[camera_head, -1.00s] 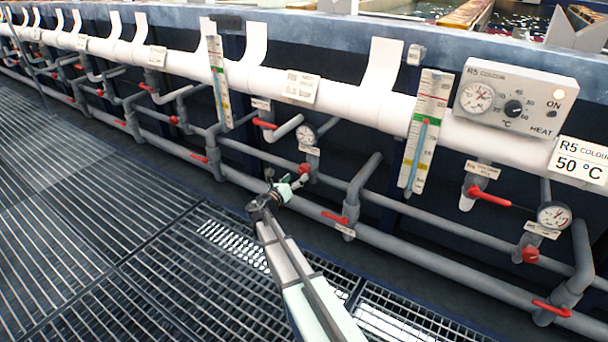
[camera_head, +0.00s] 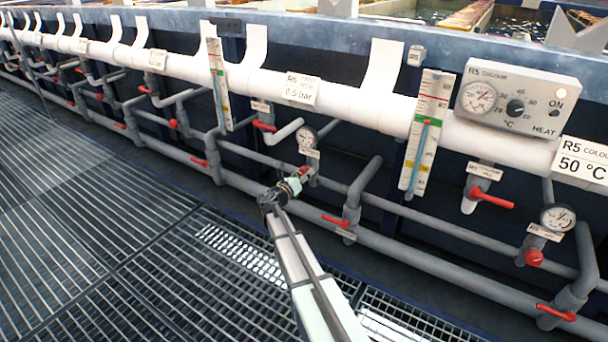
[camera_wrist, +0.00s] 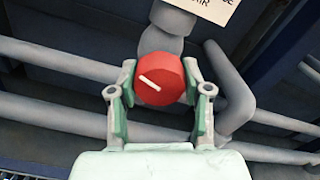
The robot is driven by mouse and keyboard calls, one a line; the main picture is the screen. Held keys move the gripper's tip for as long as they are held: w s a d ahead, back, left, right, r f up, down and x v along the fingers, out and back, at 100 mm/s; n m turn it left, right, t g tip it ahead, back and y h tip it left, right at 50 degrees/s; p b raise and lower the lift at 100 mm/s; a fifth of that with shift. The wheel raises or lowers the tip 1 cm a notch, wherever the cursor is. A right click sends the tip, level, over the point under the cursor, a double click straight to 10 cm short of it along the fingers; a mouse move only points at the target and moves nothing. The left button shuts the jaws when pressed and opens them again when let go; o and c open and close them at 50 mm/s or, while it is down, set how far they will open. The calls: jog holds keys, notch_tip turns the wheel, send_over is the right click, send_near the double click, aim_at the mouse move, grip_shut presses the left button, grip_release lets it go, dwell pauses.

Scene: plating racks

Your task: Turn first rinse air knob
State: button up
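The red air knob (camera_wrist: 160,82), a round knob with a white pointer line, sits at the lower end of a grey fitting in the wrist view. The pointer line slants from upper left to lower right. My gripper (camera_wrist: 160,75) has one finger on each side of the knob, spread about as wide as it; whether the pads touch it is hard to tell. In the head view the knob (camera_head: 304,172) shows just beyond my gripper (camera_head: 296,180), partly hidden by it. A label (camera_wrist: 205,8) reading "AIR" is cut off above the knob.
A pressure gauge (camera_head: 307,137) stands just above the knob. Grey pipes (camera_head: 400,243) and red valve handles (camera_head: 336,221) run close on both sides. A white header pipe (camera_head: 345,98) passes above. The grating floor (camera_head: 110,240) is clear to the left.

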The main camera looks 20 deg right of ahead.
jog(key=shift+m, duration=1.4)
jog(key=o, duration=1.2)
jog(key=shift+c, duration=0.2)
jog(key=v, duration=1.2)
jog(key=shift+w, duration=0.1)
